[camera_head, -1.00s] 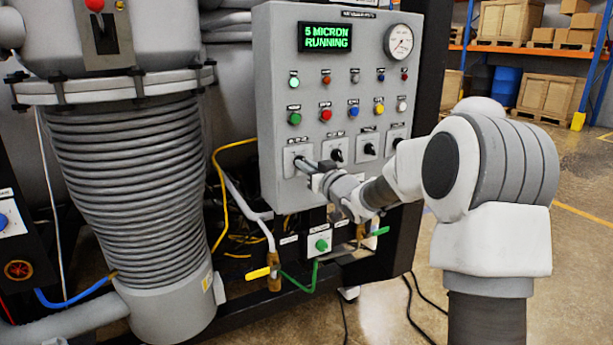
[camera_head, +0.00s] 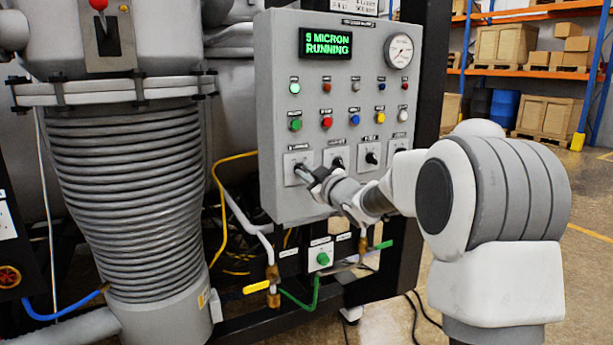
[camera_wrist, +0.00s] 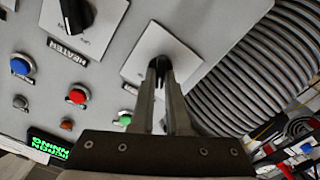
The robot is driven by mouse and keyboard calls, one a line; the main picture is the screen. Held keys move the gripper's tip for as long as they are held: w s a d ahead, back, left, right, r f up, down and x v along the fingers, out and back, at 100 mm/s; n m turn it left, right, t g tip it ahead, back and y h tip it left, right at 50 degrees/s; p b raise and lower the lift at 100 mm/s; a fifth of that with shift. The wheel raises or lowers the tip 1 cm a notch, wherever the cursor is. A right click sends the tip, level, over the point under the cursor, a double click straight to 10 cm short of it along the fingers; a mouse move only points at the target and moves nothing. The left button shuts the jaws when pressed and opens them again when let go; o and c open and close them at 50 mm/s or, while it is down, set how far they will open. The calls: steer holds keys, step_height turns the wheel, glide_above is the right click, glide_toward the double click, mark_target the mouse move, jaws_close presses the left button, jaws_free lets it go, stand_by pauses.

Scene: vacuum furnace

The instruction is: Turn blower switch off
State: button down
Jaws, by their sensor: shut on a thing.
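The grey control panel (camera_head: 262,110) carries a row of rotary switches on square white plates. My gripper (camera_head: 301,170) reaches from the right to the leftmost plate (camera_head: 290,158). In the wrist view my gripper (camera_wrist: 159,68) is closed around the black knob (camera_wrist: 160,84) of that switch, with one finger on each side. The fingers hide most of the knob, so I cannot tell its exact angle. The label beside this plate is too small and covered to read. The neighbouring black knob (camera_wrist: 76,14) is labelled HEATER and stands apart from my fingers.
Coloured buttons, such as the red one (camera_head: 327,122), sit above the switches. The green display (camera_head: 326,43) reads RUNNING. A ribbed grey column (camera_head: 135,190) stands left of the panel. Below are a small green-knob box (camera_head: 321,257) and valves with yellow and green handles.

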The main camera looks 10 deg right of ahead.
stand_by(0.3)
steer(key=c, duration=0.9)
jaws_free()
steer(key=p+v, duration=0.2)
steer(key=v, duration=1.5)
steer(key=shift+s+p, duration=0.2)
steer(key=shift+p, duration=0.15)
steer(key=shift+r, duration=0.15)
